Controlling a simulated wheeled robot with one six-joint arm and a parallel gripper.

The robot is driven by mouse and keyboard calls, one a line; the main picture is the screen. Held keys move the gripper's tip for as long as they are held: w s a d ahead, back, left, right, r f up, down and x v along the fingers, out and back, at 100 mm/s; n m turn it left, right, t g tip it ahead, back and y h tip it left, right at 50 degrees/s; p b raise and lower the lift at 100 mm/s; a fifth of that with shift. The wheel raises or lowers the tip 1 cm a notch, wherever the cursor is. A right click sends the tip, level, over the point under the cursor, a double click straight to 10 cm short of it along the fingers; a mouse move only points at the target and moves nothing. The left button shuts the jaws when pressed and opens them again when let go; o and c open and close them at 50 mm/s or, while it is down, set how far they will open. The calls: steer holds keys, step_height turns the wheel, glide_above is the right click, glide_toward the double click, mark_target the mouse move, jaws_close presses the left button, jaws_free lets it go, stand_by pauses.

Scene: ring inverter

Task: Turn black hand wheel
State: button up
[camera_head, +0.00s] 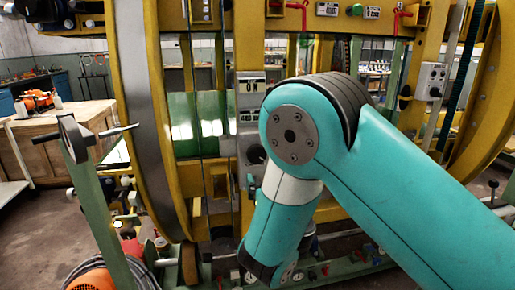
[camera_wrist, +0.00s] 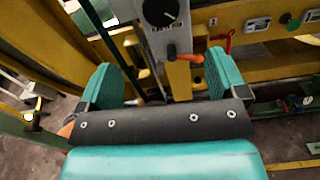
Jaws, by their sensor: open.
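A round black knob (camera_wrist: 160,10) with a pale mark sits on a grey panel at the top of the wrist view. A dark round part (camera_head: 256,155) on a grey panel, partly behind my arm in the head view, may be the same one. A dark disc seen nearly edge-on (camera_head: 73,139), with a rod handle, tops a green post at left. I cannot tell for sure which is the hand wheel. My gripper (camera_wrist: 163,79) is open and empty, its teal fingers wide apart. The knob lies above and beyond them, not touching. In the head view my arm hides the fingers.
Large yellow rings (camera_head: 180,195) and yellow beams surround the panel. An orange lever (camera_wrist: 190,58) and a red handle (camera_wrist: 222,42) stick out close to the right finger. A wooden workbench (camera_head: 60,140) stands at left. Some grey floor is free at left.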

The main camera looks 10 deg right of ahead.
mark_target(257, 156)
steer(key=w+p, duration=0.9)
steer(key=p, duration=0.1)
steer(key=w+a+p, duration=0.1)
steer(key=w+p, duration=0.4)
steer(key=p, duration=0.1)
steer(key=shift+w, duration=0.35)
steer(key=c, duration=0.9)
